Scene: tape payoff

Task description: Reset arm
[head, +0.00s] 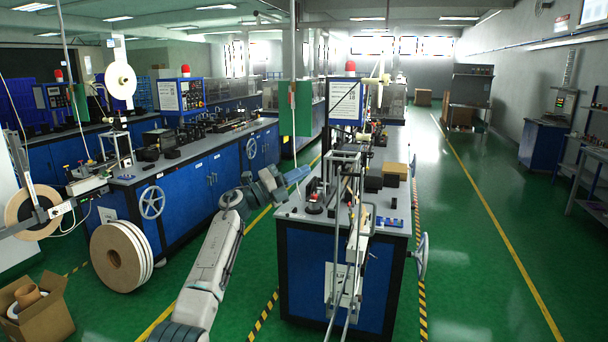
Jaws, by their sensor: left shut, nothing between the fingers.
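My left arm comes in from the bottom left and reaches up over the green aisle between two blue machines. My left gripper (299,174) is small in the head view, at the left edge of the right-hand machine's top. It is shut and holds nothing. I cannot tell whether it touches that machine (308,262) or is apart from it. My right gripper is not in view.
Left stand a blue machine (183,198) with a handwheel and a large white reel (121,257) at its front. A cardboard box (40,312) is at the bottom left. Metal rods (337,235) rise at the right-hand machine's front. The right aisle (470,230) is clear.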

